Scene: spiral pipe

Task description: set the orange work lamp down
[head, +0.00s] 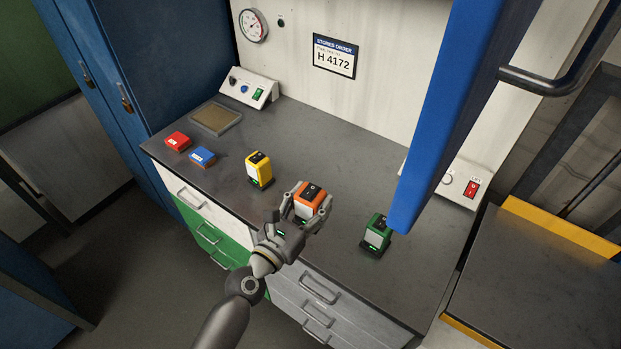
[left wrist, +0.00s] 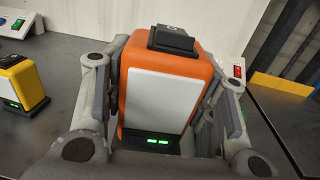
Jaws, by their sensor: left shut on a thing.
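The orange work lamp (head: 309,197) has a pale front panel, a black switch on top and a small green light low on its front. My left gripper (head: 305,200) is shut on it, with one finger on each side, over the front part of the dark bench top. In the left wrist view the lamp (left wrist: 165,90) stands upright between the gray finger pads of my left gripper (left wrist: 160,100). The fingers hide its lower sides, and I cannot tell whether its base touches the bench. My right gripper is not in view.
On the bench (head: 310,160), a yellow lamp (head: 259,170) stands to the left and a green lamp (head: 376,237) to the right. Red (head: 178,141) and blue (head: 202,157) boxes lie farther left. An open blue door (head: 450,100) hangs near the green lamp.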

